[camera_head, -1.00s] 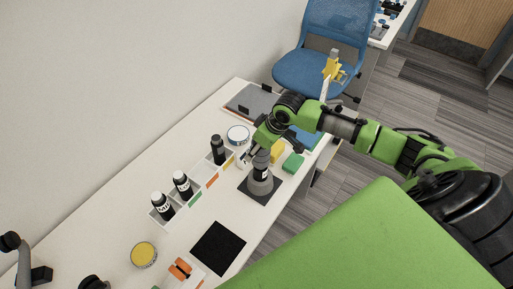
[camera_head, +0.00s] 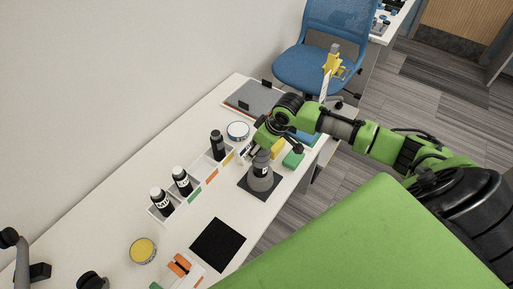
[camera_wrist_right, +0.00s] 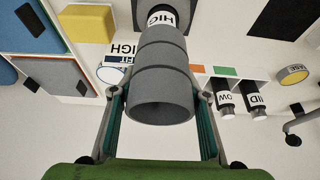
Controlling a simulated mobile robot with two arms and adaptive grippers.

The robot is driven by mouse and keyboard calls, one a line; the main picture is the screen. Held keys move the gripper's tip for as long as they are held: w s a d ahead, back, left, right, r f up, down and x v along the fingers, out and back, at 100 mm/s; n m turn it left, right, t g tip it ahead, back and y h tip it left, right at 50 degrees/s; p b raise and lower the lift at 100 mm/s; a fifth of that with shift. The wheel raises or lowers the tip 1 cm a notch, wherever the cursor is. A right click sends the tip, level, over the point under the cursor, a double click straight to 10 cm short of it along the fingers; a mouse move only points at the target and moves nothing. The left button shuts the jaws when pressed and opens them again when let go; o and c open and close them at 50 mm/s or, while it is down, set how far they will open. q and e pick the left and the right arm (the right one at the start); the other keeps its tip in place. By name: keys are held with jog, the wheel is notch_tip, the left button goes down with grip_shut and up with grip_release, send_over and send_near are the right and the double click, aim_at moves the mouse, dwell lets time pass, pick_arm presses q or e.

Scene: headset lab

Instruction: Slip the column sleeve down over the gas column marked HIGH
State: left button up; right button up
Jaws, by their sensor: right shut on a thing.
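The column sleeve (camera_wrist_right: 160,82) is a grey, stepped tube held between the two fingers of my right gripper (camera_wrist_right: 160,118). In the head view the sleeve (camera_head: 262,157) is in line above the gas column with the HIGH label (camera_wrist_right: 160,19). That column (camera_head: 262,171) stands upright on a dark mat (camera_head: 246,190), with a wide grey foot. The label shows just beyond the sleeve's far end. How far the sleeve overlaps the column is hidden. In the head view my right gripper (camera_head: 268,140) is at the column's top. My left gripper is not in view.
Black columns marked MID (camera_wrist_right: 257,99) and LOW (camera_wrist_right: 226,100) stand in a white tray; another black column (camera_head: 217,147) stands at its far end. A black mat (camera_head: 218,246) is empty.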

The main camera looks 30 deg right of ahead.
aim_at(257, 161)
jog(key=shift+f+b, duration=1.6)
jog(key=shift+f, duration=1.8)
jog(key=o, duration=1.1)
jog(key=shift+o, duration=0.2)
jog(key=shift+r, duration=0.1)
jog(key=v, duration=1.1)
jog(key=shift+s+r, duration=0.2)
jog(key=shift+r, duration=0.2)
